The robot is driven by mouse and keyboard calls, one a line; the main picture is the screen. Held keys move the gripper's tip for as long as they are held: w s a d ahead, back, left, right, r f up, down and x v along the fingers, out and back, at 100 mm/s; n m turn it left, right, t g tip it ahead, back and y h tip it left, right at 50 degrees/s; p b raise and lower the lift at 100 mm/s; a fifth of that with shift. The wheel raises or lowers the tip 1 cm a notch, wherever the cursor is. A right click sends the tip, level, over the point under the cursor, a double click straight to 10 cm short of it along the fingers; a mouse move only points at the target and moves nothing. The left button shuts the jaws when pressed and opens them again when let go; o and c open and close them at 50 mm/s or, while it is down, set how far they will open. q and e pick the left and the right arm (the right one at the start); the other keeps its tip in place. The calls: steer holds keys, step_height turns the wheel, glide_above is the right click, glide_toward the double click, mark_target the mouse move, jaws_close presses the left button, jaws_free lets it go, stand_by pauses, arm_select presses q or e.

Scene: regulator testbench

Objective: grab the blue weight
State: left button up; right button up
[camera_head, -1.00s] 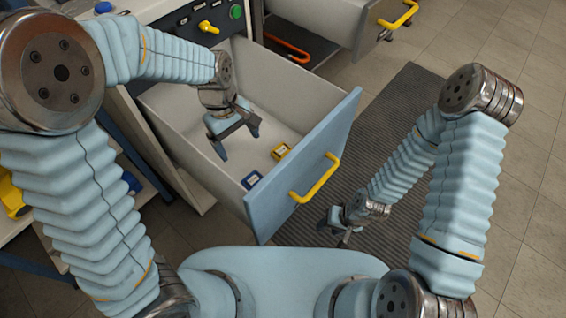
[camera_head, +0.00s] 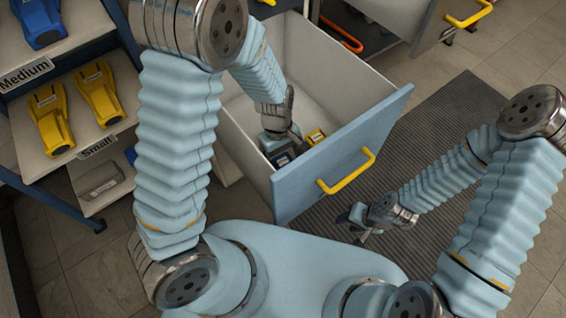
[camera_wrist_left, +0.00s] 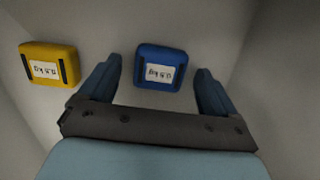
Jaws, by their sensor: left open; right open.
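The blue weight (camera_wrist_left: 160,67) lies on the drawer floor. In the left wrist view it is a small blue block with a white label, between and just ahead of the fingertips. It also shows partly in the head view (camera_head: 282,159), beside the gripper. My left gripper (camera_wrist_left: 155,78) is open, with one finger on each side of the weight and gaps visible; it reaches down into the drawer in the head view (camera_head: 280,143). My right gripper (camera_head: 357,222) is open and empty, outside the drawer above the dark mat.
A yellow weight (camera_wrist_left: 48,66) lies in the same drawer, left of the fingers in the wrist view. The open drawer (camera_head: 345,147) has a blue front and a yellow handle (camera_head: 346,172). A shelf (camera_head: 87,133) with yellow devices (camera_head: 50,119) stands at left.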

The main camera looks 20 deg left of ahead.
arm_select(q)
steer(key=shift+f, duration=0.25)
steer(key=shift+r, duration=0.1)
steer(key=c, duration=1.6)
